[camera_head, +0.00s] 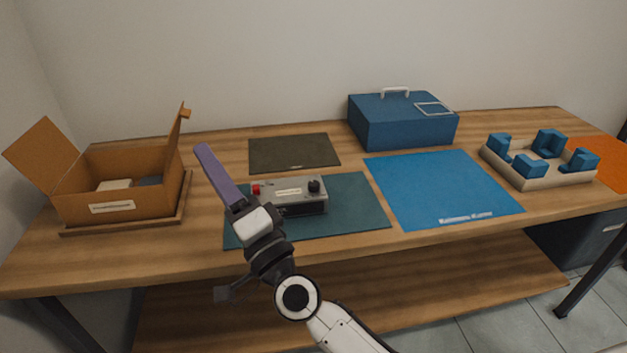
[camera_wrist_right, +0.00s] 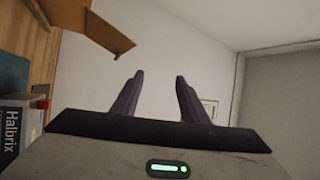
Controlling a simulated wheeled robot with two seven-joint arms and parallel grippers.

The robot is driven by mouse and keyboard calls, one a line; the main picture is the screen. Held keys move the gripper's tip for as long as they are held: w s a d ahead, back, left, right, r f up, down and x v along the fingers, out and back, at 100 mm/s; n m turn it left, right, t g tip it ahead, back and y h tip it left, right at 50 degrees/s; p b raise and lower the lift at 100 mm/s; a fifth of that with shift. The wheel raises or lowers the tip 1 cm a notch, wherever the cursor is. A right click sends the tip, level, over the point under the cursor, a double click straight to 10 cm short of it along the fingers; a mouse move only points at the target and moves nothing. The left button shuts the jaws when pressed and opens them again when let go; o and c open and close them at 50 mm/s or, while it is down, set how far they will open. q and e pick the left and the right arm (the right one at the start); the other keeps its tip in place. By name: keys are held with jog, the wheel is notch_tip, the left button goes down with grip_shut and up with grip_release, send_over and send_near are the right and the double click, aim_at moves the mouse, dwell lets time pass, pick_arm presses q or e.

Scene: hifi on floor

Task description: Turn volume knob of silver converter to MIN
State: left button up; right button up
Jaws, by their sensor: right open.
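The silver converter (camera_head: 290,208) sits on a dark green mat (camera_head: 360,208) near the middle of the table. A black knob (camera_head: 314,186) is at its right end and a red knob or button (camera_head: 256,189) at its left end. My right gripper (camera_head: 202,149) is left of the converter, its purple fingers pointing up and left, apart from the black knob. In the right wrist view its fingers (camera_wrist_right: 159,76) are spread with nothing between them. There, a labelled box side (camera_wrist_right: 15,130) and a red part (camera_wrist_right: 42,104) show at the left edge. My left gripper is out of view.
An open cardboard box (camera_head: 115,205) stands at left; its flap (camera_wrist_right: 95,28) shows in the wrist view. A blue case (camera_head: 400,130) stands behind, a blue mat (camera_head: 440,185) and a holder with blue blocks (camera_head: 550,178) at right. A dark mat (camera_head: 292,152) lies behind the converter.

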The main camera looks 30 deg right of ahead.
jog(key=w+d+f+m+h+b, duration=0.1)
jog(key=d+f+m+h, duration=0.4)
jog(key=d+m+h, duration=0.8)
jog(key=m+g, duration=0.6)
jog(key=m, duration=0.9)
send_near(314, 187)
jog(key=shift+h, duration=0.3)
jog(key=x, duration=0.5)
jog(key=shift+a+b, duration=0.3)
jog(key=shift+b, duration=0.1)
jog(key=shift+w+d+f+m, duration=0.15)
jog(key=shift+d+m, duration=0.05)
jog(key=shift+m, duration=0.2)
jog(key=x, duration=1)
grip_shut()
